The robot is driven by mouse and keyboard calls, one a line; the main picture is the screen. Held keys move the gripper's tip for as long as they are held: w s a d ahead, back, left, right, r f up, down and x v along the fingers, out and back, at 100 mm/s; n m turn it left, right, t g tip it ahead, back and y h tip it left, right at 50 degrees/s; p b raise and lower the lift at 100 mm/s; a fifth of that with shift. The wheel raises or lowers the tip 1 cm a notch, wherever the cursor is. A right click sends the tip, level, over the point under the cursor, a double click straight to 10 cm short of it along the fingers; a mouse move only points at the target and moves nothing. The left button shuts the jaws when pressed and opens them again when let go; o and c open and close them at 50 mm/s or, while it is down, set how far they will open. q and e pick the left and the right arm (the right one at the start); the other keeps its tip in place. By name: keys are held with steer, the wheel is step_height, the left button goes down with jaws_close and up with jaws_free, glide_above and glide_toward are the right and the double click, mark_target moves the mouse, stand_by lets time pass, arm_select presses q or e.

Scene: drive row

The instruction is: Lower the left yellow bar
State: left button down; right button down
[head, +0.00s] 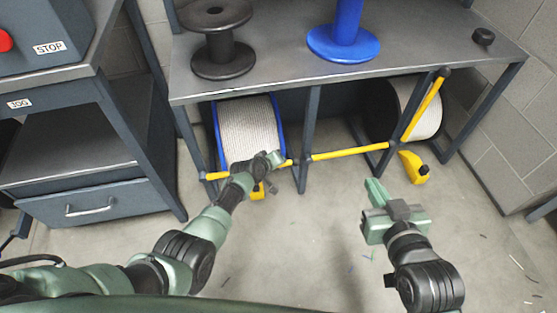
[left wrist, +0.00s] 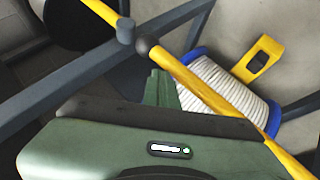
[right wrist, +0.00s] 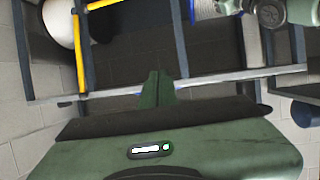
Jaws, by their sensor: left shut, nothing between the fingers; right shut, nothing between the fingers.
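The left yellow bar (head: 218,176) lies nearly level, low across the front of the left white reel (head: 247,130) with blue rims. In the left wrist view the yellow bar (left wrist: 205,92) runs diagonally, with a dark ball knob (left wrist: 147,45) on it. My left gripper (head: 274,157) is shut and empty close to the bar, hiding part of it; I cannot tell whether they touch. Its fingertips (left wrist: 160,74) show just below the bar. My right gripper (head: 374,188) is shut and empty above the floor, in front of the rack and apart from the bars.
A middle yellow bar (head: 350,152) lies nearly level. A right yellow bar (head: 424,104) tilts up before the right reel (head: 424,110). Yellow floor pieces (head: 413,168) stand by the rack. Spools stand on the bench top (head: 275,68). A drawer cabinet (head: 95,203) is at left. The front floor is mostly clear.

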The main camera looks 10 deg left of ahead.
steer(key=shift+w+a+r+t, duration=0.1)
steer(key=shift+w+r+t, duration=0.1)
steer(key=shift+r, duration=0.15)
steer(key=shift+w+a+r+t, duration=0.1)
steer(key=shift+r+t, duration=0.1)
steer(key=shift+r, duration=0.15)
